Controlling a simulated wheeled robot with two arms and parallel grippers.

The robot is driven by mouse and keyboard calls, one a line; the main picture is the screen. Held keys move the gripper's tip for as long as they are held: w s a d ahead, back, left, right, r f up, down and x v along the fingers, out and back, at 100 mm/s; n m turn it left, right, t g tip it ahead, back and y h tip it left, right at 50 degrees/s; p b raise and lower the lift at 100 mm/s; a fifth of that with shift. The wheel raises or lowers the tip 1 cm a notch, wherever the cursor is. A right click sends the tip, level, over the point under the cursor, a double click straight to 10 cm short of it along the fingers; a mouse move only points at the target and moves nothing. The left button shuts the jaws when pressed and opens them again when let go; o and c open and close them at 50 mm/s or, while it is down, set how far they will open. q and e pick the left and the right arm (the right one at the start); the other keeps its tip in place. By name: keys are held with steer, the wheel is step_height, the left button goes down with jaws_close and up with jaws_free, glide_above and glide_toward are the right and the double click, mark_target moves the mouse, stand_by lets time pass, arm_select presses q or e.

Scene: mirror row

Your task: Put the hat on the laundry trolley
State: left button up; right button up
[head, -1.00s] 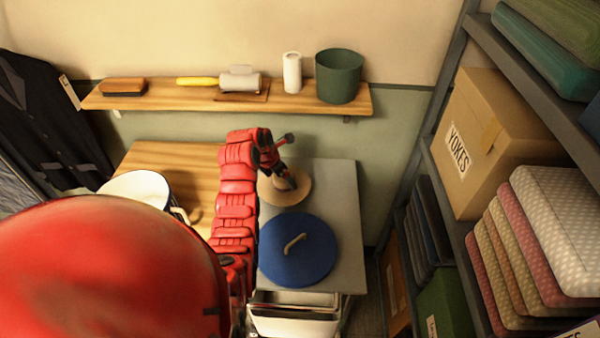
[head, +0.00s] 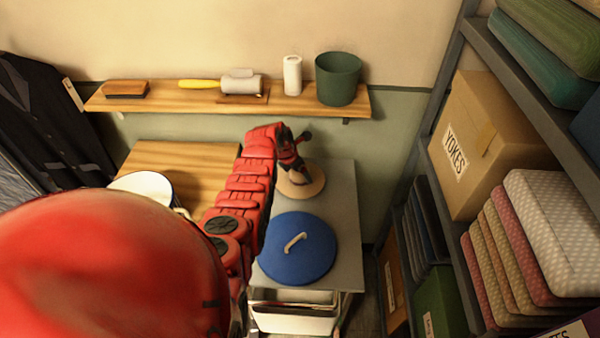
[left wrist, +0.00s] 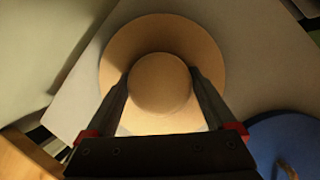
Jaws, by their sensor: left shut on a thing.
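A tan hat (head: 314,188) with a round crown and a wide flat brim is at the far end of a grey top (head: 345,225). My left gripper (head: 299,174) is shut on its crown. In the left wrist view the two fingers (left wrist: 162,85) press on either side of the hat's crown, with the brim (left wrist: 205,55) spread around them. I cannot tell whether the brim touches the grey top or hangs just above it. No label marks the laundry trolley; the grey top, with a white bin (head: 293,318) at its front, may be it. My right gripper is out of view.
A round blue lid-like thing (head: 310,262) with a pale handle lies on the grey top, nearer than the hat. A wooden surface (head: 190,160) and a white round vessel (head: 145,183) are at left. A wall shelf (head: 200,101) runs behind; a loaded rack (head: 462,60) stands right.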

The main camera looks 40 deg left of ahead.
mark_target(293, 174)
arm_select(q)
steer(key=shift+f, duration=0.45)
steer(key=o, duration=1.2)
steer(key=shift+f, duration=0.1)
steer(key=shift+o, duration=0.2)
steer(key=shift+r, duration=0.45)
steer(key=shift+v, duration=0.9)
steer(key=b+v, duration=0.1)
steer(key=v, duration=0.2)
steer(key=shift+s+r, duration=0.15)
steer(key=shift+r, duration=0.05)
steer(key=shift+b+v, duration=0.35)
steer(key=shift+v, duration=0.45)
steer(key=shift+s, duration=0.1)
